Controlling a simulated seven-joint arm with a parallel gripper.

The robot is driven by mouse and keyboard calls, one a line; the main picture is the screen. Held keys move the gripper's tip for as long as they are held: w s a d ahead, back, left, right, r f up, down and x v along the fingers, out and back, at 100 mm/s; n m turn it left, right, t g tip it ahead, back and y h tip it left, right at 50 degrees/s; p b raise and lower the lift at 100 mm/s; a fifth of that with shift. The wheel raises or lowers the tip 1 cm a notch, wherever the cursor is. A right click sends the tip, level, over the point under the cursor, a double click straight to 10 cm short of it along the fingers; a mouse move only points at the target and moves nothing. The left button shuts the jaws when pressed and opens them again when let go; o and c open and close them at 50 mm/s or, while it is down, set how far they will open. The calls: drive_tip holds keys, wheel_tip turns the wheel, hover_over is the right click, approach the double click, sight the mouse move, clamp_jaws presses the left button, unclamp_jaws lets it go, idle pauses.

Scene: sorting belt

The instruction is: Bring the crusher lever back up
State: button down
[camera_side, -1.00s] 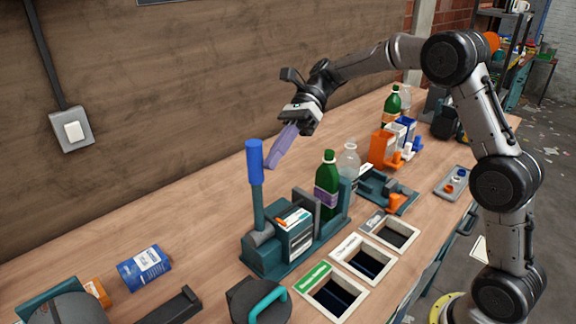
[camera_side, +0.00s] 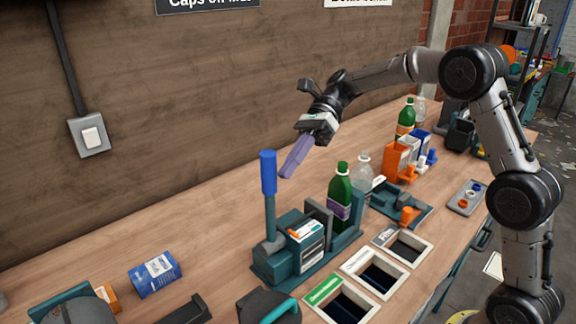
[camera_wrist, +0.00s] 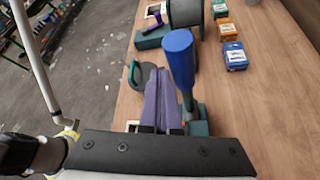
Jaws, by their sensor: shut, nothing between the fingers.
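The crusher lever (camera_side: 268,200) stands upright in the side view, a dark teal rod with a blue grip on top. It rises from the left end of the teal crusher (camera_side: 268,268), where a white-faced block (camera_side: 307,246) sits. In the wrist view the blue grip (camera_wrist: 181,62) shows just right of the fingers. My gripper (camera_side: 285,175) has long purple fingers, shut together and empty, pointing down and to the left. The fingertips are close to the right of the grip in the side view; I cannot tell whether they touch it. The wrist view also shows the fingers (camera_wrist: 160,85).
A green bottle (camera_side: 340,195) and a clear bottle (camera_side: 362,180) stand right of the crusher. Framed bin openings (camera_side: 343,303) lie in front. A blue box (camera_side: 155,273) lies left. An orange container (camera_side: 396,158) stands farther back. The table behind the lever is clear.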

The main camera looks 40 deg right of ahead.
drive_tip(key=w+d, duration=0.1)
drive_tip(key=d, duration=0.8)
drive_tip(key=s+a+r+n+h, duration=0.2)
drive_tip(key=s+a+r, duration=0.4)
drive_tip(key=r, duration=0.2)
drive_tip(key=s+a+n+t+h, duration=0.2)
drive_tip(key=s+n+h, duration=0.15)
drive_tip(key=s, duration=0.75)
drive_tip(key=s+d+f+n+t+h, duration=0.3)
drive_tip(key=s+f+n, duration=0.25)
drive_tip(key=s, duration=0.35)
drive_tip(key=s+d+f+n+t+h, duration=0.1)
drive_tip(key=d+f+n+t+h, duration=0.2)
drive_tip(key=d+f+n, duration=0.3)
drive_tip(key=n, duration=0.3)
drive_tip(key=shift+h, duration=0.35)
